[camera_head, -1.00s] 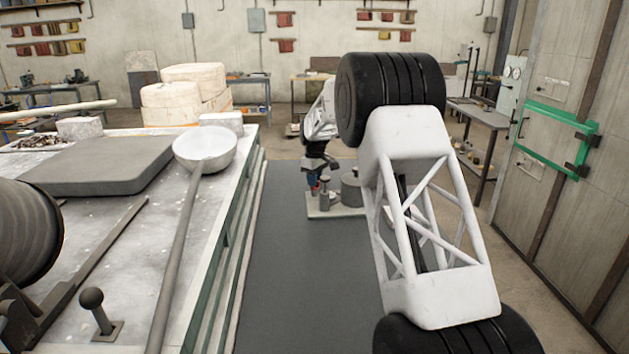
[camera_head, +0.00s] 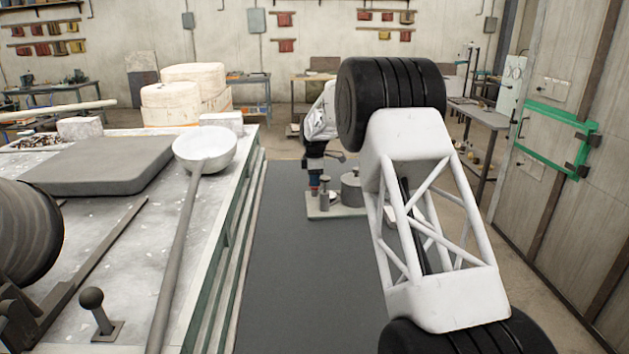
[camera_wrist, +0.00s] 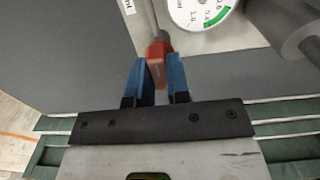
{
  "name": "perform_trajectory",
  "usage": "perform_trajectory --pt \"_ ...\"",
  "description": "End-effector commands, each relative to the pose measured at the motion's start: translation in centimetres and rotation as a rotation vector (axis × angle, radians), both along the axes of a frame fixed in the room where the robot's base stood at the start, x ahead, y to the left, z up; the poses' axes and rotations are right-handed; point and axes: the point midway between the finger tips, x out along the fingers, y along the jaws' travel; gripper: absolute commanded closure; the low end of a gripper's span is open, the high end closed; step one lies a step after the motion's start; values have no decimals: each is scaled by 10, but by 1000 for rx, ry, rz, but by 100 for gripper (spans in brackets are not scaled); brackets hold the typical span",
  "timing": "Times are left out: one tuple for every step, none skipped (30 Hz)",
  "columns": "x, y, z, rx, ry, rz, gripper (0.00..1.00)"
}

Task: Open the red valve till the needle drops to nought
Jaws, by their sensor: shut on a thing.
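In the wrist view, the red valve handle (camera_wrist: 158,64) lies between the two blue fingers of my gripper (camera_wrist: 156,71), which is shut on it. A grey stem or pipe runs up from the handle. The pressure gauge (camera_wrist: 203,10) is at the top, white with a green arc; its upper part is cut off and I cannot read its needle. In the head view, my gripper (camera_head: 314,184) is low at the left side of the valve stand (camera_head: 335,211). The handle is too small to make out there.
A grey cylinder (camera_wrist: 285,22) stands right of the gauge in the wrist view. In the head view, a workbench with a long-handled ladle (camera_head: 205,150) is at the left. A wall with green tape (camera_head: 560,116) is at the right.

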Motion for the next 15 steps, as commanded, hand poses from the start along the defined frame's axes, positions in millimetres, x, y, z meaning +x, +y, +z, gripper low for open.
perform_trajectory --pt "0 0 -1 0 1 7 100" --pt "0 0 -1 0 1 11 100" --pt "0 0 -1 0 1 14 100" --pt "0 0 -1 0 1 15 100" --pt "0 0 -1 0 1 16 100" --pt "0 0 -1 0 1 17 100" --pt "0 0 -1 0 1 17 100" --pt "0 0 -1 0 1 17 100" --pt "0 0 -1 0 1 17 100" --pt "0 0 -1 0 1 17 100" --pt "0 0 -1 0 1 17 100" --pt "0 0 -1 0 1 17 100" --pt "0 0 -1 0 1 17 100" --pt "0 0 -1 0 1 17 100" --pt "0 0 -1 0 1 17 77"
